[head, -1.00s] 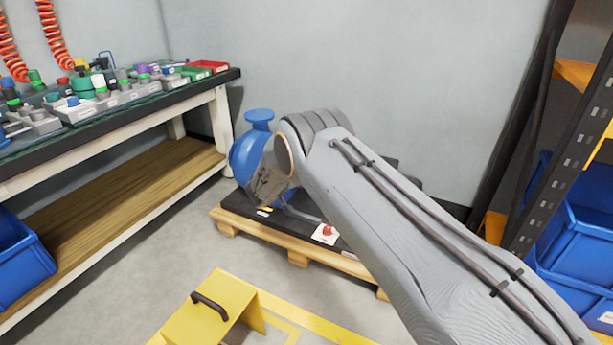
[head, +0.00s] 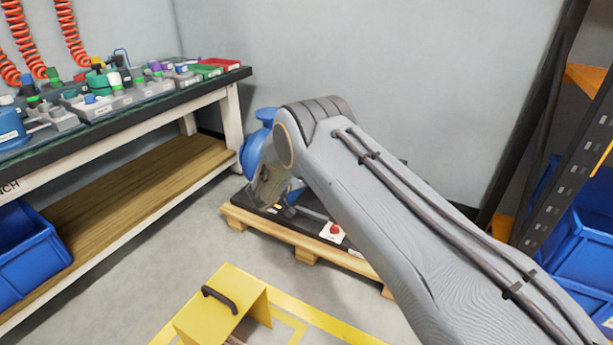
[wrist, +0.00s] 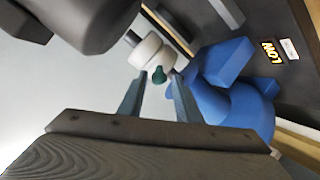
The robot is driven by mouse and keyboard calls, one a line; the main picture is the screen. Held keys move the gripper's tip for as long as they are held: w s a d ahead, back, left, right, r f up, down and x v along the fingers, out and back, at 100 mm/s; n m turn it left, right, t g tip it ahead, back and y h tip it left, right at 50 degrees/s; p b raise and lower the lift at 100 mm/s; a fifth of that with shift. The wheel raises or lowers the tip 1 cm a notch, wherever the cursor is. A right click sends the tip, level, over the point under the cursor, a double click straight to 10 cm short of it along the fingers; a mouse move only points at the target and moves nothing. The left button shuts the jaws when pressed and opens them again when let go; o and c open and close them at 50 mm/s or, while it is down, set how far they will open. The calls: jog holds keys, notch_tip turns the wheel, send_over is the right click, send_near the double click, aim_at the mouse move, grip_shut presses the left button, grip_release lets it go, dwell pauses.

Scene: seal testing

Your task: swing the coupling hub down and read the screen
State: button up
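In the wrist view a pair of white round discs, apparently the coupling hub (wrist: 148,50), sits by a dark shaft with a small teal knob (wrist: 159,75) in front. My gripper (wrist: 159,80) has its two fingers apart, with the knob between their tips in the picture; I cannot tell whether they touch it. A small screen (wrist: 271,51) shows "LOW" in orange, turned in the picture. The blue pump (wrist: 232,95) lies right of the fingers. In the head view my arm hides the hub and part of the pump (head: 252,150).
A wooden pallet (head: 310,254) carries the pump set and a red button (head: 335,229). A yellow guard (head: 222,305) with a black handle stands on the floor in front. A workbench (head: 150,103) is left; a rack with blue bins (head: 580,235) is right.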

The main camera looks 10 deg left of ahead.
jog(key=shift+p+v, duration=0.45)
jog(key=shift+v, duration=1.3)
jog(key=s+d+r+g, duration=0.3)
jog(key=s+d+r, duration=0.2)
jog(key=s+r, duration=0.4)
jog(key=s+d+r+g, duration=0.4)
jog(key=s+r, duration=0.4)
jog(key=s, duration=0.1)
jog(key=s+d+r+n+g+y, duration=0.1)
jog(key=s+d+r+g+y, duration=0.15)
jog(key=s, duration=0.95)
jog(key=s+d+r+n+g+y, duration=0.15)
jog(key=s+r, duration=0.25)
jog(key=s, duration=0.8)
jog(key=s+d+r+n+g+y, duration=0.1)
jog(key=s+d+r+g+y, duration=0.15)
jog(key=s, duration=0.95)
jog(key=d+r+m+h+p, duration=0.1)
jog(key=d+r+m+p, duration=0.2)
jog(key=d+r+p, duration=0.7)
jog(key=d+r+m+h+p, duration=0.1)
jog(key=d+r+m+p, duration=0.2)
jog(key=d+r+p, duration=0.6)
notch_tip(320, 180, up, 7)
jog(key=t+p, duration=0.1)
jog(key=p, duration=1.3)
jog(key=shift+s+d+r+p, duration=0.2)
jog(key=shift+d+p, duration=0.1)
jog(key=shift+d, duration=0.1)
